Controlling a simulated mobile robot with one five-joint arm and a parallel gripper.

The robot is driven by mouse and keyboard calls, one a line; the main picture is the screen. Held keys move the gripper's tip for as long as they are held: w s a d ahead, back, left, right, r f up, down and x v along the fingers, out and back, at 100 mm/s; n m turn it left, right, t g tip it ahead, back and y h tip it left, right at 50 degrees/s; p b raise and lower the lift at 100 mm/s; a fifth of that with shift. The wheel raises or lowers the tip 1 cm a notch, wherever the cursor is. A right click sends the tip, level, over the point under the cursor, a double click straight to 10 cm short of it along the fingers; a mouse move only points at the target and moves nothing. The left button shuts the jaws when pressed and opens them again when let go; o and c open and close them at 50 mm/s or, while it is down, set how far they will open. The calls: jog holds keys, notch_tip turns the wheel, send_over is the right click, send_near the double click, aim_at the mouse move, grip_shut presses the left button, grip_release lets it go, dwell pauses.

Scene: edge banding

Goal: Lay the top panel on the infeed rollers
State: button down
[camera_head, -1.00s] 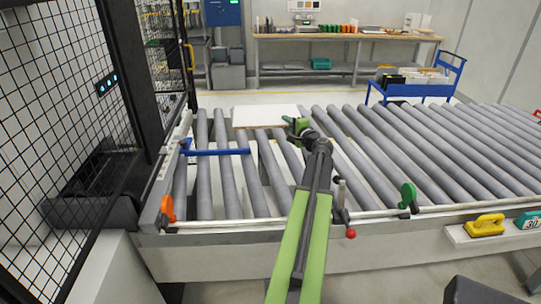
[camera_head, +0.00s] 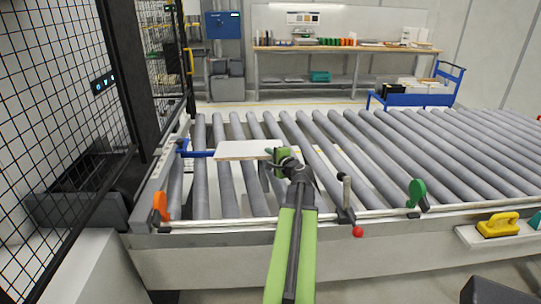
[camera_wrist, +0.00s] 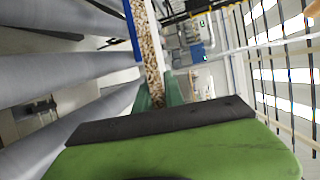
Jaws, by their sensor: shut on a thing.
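The top panel (camera_head: 243,151) is a flat white board with a tan edge. It is above the left part of the infeed rollers (camera_head: 330,150); whether it touches them I cannot tell. My gripper (camera_head: 283,158) is shut on the panel's right end. In the wrist view, the panel's speckled chipboard edge (camera_wrist: 150,50) runs up from between the green jaws (camera_wrist: 165,92). The grey rollers (camera_wrist: 60,75) also show at the left of the wrist view.
A black mesh fence (camera_head: 55,95) stands at the left. An orange clamp (camera_head: 160,207), a green clamp (camera_head: 417,193) and a red-knobbed lever (camera_head: 347,195) are on the front rail. The rollers at right are clear. A workbench (camera_head: 345,48) and blue cart (camera_head: 418,95) stand behind.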

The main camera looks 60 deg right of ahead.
notch_tip(320, 180, down, 10)
jog(key=b, duration=0.9)
jog(key=shift+f, duration=0.15)
jog(key=shift+c, duration=2.3)
grip_release()
jog(key=shift+o, duration=0.3)
jog(key=shift+s+a, duration=0.1)
